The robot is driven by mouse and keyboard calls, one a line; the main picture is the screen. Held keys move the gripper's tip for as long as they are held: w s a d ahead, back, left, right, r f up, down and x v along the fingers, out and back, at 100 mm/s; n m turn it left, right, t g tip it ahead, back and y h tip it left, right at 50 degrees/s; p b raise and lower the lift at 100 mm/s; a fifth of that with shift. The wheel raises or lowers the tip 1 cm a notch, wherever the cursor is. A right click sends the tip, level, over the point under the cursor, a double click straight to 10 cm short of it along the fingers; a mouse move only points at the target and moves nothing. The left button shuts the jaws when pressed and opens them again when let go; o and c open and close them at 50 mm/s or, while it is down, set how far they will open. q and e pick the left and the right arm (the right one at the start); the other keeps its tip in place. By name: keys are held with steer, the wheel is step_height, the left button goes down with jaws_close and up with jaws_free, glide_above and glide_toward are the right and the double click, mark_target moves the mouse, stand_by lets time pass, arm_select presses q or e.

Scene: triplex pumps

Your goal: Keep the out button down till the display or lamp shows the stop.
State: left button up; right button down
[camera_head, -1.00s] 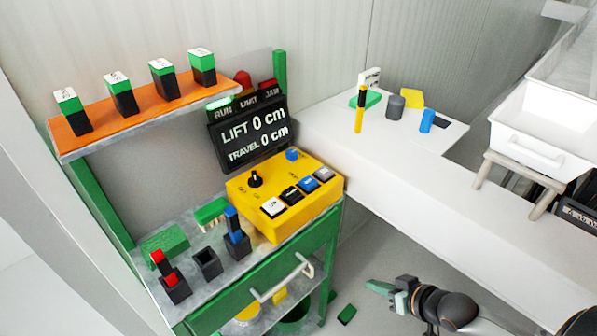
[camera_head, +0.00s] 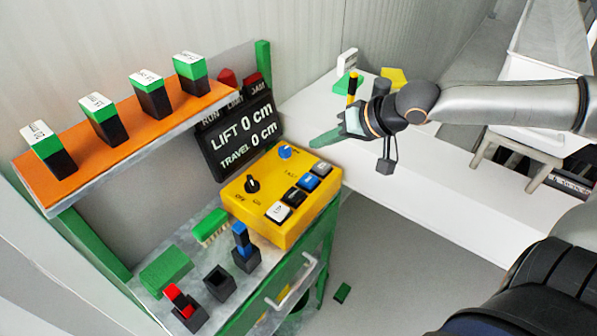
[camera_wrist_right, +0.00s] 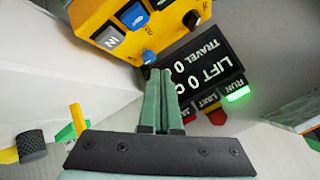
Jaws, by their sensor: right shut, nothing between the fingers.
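The yellow control box (camera_head: 290,232) carries a row of buttons: white (camera_head: 278,212), black (camera_head: 294,197), blue (camera_head: 308,182) and grey (camera_head: 321,169). In the right wrist view the grey button (camera_wrist_right: 108,37) reads IN, beside the blue button (camera_wrist_right: 133,16); I cannot read an OUT label clearly. The display (camera_head: 240,140) reads LIFT 0 cm and TRAVEL 0 cm. In the right wrist view the RUN lamp (camera_wrist_right: 238,94) glows green; the LIMIT and JAM lamps look unlit. My right gripper (camera_head: 324,138) is shut and empty, beyond the box's right end, apart from the buttons. My left gripper is not in view.
A blue knob (camera_head: 285,151) and a black knob (camera_head: 252,184) stick up from the box. An orange shelf (camera_head: 118,147) with several green-and-black blocks is at left. The white bench (camera_head: 440,190) lies under my right arm, with small items near the gripper.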

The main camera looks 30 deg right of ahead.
mark_target(313, 182)
steer(key=shift+w+a+r, duration=0.3)
steer(key=shift+a+r, duration=0.45)
steer(key=shift+a, duration=0.05)
step_height(313, 182, down, 9)
steer(key=b, duration=0.8)
stand_by(1.5)
steer(key=shift+f+b, duration=0.35)
steer(key=shift+b, duration=0.05)
